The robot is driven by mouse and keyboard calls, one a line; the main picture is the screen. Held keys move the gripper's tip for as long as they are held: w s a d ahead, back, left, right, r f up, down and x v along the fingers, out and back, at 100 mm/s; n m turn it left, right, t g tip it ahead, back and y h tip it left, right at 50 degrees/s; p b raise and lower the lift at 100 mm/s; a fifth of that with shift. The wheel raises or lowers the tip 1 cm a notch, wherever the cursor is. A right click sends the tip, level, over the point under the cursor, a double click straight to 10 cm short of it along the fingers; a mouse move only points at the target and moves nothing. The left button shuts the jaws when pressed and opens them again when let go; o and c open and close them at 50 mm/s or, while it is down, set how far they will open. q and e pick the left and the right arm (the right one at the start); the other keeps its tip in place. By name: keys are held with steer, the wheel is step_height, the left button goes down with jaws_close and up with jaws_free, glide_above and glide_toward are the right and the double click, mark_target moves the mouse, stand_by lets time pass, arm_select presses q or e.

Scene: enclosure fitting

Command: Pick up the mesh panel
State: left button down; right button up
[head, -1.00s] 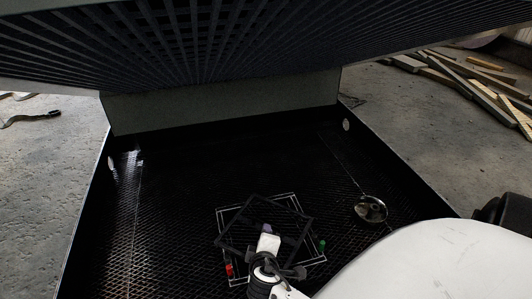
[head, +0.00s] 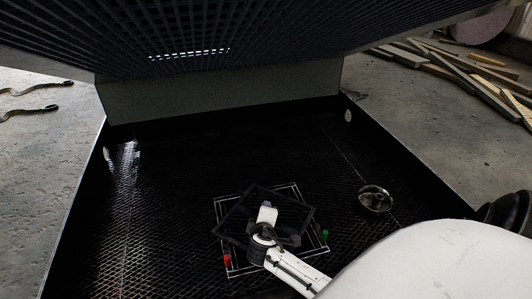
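A dark square-framed panel (head: 233,216), which looks like the mesh panel, lies at the lower middle of the head view, turned askew over a white-lined square outline (head: 230,277). Any mesh inside its frame is too dark to make out. My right gripper (head: 267,207) is over the panel's middle, with its white arm coming in from the lower right. The arm hides part of the panel and outline. I cannot tell whether its fingers are open or touch the panel. My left gripper is not in view.
A red piece (head: 227,260) and a green piece (head: 325,235) sit by the outline. A round metal dish (head: 375,199) lies to the right. The black mesh-floored enclosure (head: 200,150) has low side walls; a dark grid (head: 250,50) hangs above. Planks (head: 480,85) lie outside.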

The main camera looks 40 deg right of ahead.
jaws_close()
stand_by(1.4)
steer(key=shift+w+r, duration=0.1)
steer(key=shift+r, duration=0.15)
